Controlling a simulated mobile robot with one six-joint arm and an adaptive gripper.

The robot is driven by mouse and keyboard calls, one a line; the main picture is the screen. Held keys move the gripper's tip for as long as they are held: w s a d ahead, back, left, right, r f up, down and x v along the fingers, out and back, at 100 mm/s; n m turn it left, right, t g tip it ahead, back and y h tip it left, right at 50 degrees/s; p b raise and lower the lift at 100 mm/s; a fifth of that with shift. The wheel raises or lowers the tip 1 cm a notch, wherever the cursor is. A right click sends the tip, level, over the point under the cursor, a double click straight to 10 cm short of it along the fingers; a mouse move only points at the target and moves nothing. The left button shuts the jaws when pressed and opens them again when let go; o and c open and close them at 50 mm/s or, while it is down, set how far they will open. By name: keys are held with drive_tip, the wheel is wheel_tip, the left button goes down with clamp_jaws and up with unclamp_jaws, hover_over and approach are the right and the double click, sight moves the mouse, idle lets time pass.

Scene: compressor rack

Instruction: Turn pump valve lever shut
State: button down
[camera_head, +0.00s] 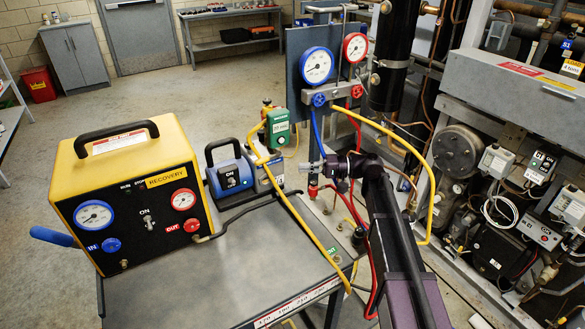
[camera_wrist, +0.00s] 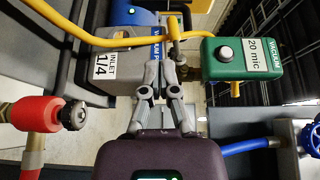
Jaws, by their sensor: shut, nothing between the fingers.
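The blue and grey vacuum pump (camera_head: 231,176) stands on the grey cart, and its grey body marked "INLET 1/4" (camera_wrist: 108,72) fills the upper left of the wrist view. A yellow part (camera_wrist: 173,28), which may be the valve lever, stands at the pump's fittings beside the yellow hose (camera_wrist: 85,35). I cannot tell its exact angle. My gripper (camera_wrist: 160,72) is shut and empty, its tips just below that part in the picture. I cannot tell if they touch anything. In the head view my gripper (camera_head: 309,167) is right of the pump.
A green vacuum gauge (camera_wrist: 241,58) sits right of the fittings. A yellow recovery unit (camera_head: 132,190) stands left of the pump. The manifold with blue gauge (camera_head: 317,66) and red gauge (camera_head: 355,47) rises behind my arm. Yellow, red and blue hoses hang close around it.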

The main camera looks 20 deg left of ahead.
drive_tip(key=shift+w+d, duration=0.2)
drive_tip(key=shift+d, duration=0.3)
drive_tip(key=shift+d, duration=0.1)
drive_tip(key=s+d+r+m+t+h+p, duration=0.1)
drive_tip(key=s+d+r+h+p, duration=0.3)
drive_tip(key=d+p, duration=0.6)
drive_tip(key=s+d+r+m+t+h+p, duration=0.2)
drive_tip(key=d+h+p, duration=0.5)
drive_tip(key=d+p, duration=0.4)
drive_tip(key=s+d+r+m+t+h+p, duration=0.2)
drive_tip(key=s+d+r+t+h+p, duration=0.2)
drive_tip(key=d, duration=1.4)
wheel_tip(320, 180, up, 3)
drive_tip(key=s+h+p, duration=0.1)
drive_tip(key=p, duration=0.5)
drive_tip(key=shift+s+h+p, duration=0.3)
